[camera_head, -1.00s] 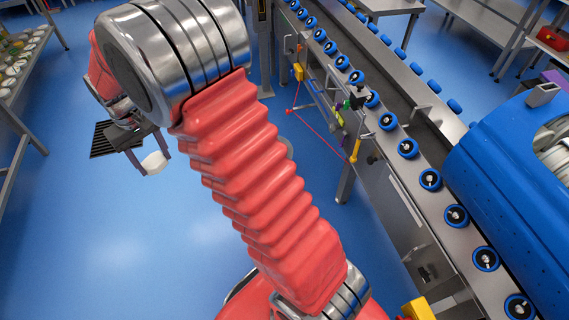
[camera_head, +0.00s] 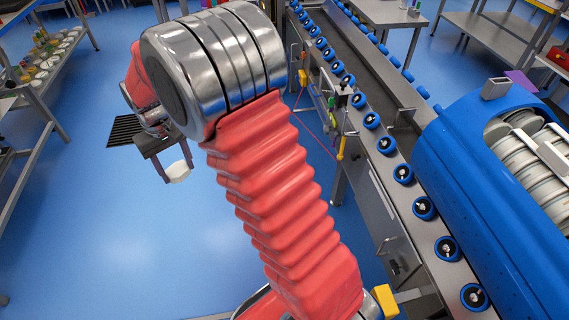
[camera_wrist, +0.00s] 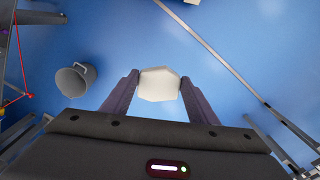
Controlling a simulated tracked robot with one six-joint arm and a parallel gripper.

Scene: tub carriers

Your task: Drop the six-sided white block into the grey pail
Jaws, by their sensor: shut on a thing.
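The six-sided white block (camera_wrist: 159,85) is held between the two fingers of my gripper (camera_wrist: 160,92) in the wrist view, high above the blue floor. In the head view the white block (camera_head: 178,172) shows small at the tips of my gripper (camera_head: 178,168), left of my red arm. The grey pail (camera_wrist: 76,79) is in the wrist view, left of my gripper and apart from it. The pail is not visible in the head view.
A roller conveyor (camera_head: 377,165) with blue wheels runs along the right, beside a large blue machine (camera_head: 500,165). A shelf with small items (camera_head: 45,60) stands at the left. A dark floor grate (camera_head: 124,130) lies behind my gripper. Open floor lies between.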

